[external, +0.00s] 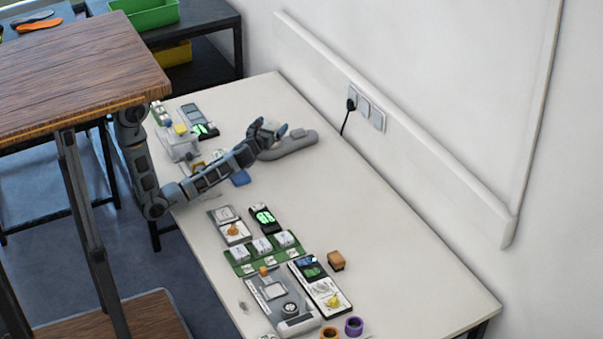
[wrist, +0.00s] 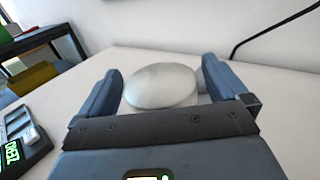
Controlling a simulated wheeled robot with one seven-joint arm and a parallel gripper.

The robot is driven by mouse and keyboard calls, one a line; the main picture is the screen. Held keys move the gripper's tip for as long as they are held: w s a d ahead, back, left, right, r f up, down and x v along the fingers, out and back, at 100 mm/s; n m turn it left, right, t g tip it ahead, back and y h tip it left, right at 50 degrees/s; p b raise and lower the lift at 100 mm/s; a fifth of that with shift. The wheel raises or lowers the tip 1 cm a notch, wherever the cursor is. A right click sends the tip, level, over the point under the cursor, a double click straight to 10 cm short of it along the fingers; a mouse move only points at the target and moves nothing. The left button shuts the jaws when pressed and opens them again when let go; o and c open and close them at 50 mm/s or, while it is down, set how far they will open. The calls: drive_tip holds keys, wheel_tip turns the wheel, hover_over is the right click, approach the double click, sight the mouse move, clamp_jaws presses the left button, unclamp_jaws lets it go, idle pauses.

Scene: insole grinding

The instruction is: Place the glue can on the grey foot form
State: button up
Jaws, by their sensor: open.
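The grey foot form (external: 293,146) lies on the table near the wall, on the far side of my gripper (external: 269,130). In the wrist view my gripper (wrist: 162,70) is open, with one finger on each side of a pale object with a round, smooth top (wrist: 160,86). This looks like the glue can, but only its top shows clearly. A gap shows between it and the left finger; on the right I cannot tell whether it touches. In the external view the fingers mostly hide it. What it rests on is hidden.
A wall socket with a black plug (external: 351,104) is behind the foot form. A digital device (external: 263,216), a green tray (external: 241,268) with white boxes and a brown block (external: 336,260) stand nearer the camera. The table (external: 390,240) is bare at right.

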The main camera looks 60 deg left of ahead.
drive_tip(key=shift+s+d+r, duration=0.1)
drive_tip(key=shift+r, duration=0.05)
drive_tip(key=v, duration=1.1)
drive_tip(key=shift+s+d+b, duration=0.2)
drive_tip(key=shift+s+b, duration=0.15)
drive_tip(key=s+d+n+h, duration=0.2)
drive_tip(key=s+n+h, duration=0.1)
drive_tip(key=s+n, duration=0.6)
drive_tip(key=s+d+n+h, duration=0.2)
drive_tip(key=s+n+h, duration=0.2)
drive_tip(key=s+n, duration=0.5)
drive_tip(key=s+d+f+n+h, duration=0.1)
drive_tip(key=s+d+n+h, duration=0.2)
drive_tip(key=s+n, duration=0.7)
drive_tip(key=s, duration=0.4)
drive_tip(key=shift+s+h, duration=0.3)
drive_tip(key=shift+s, duration=0.1)
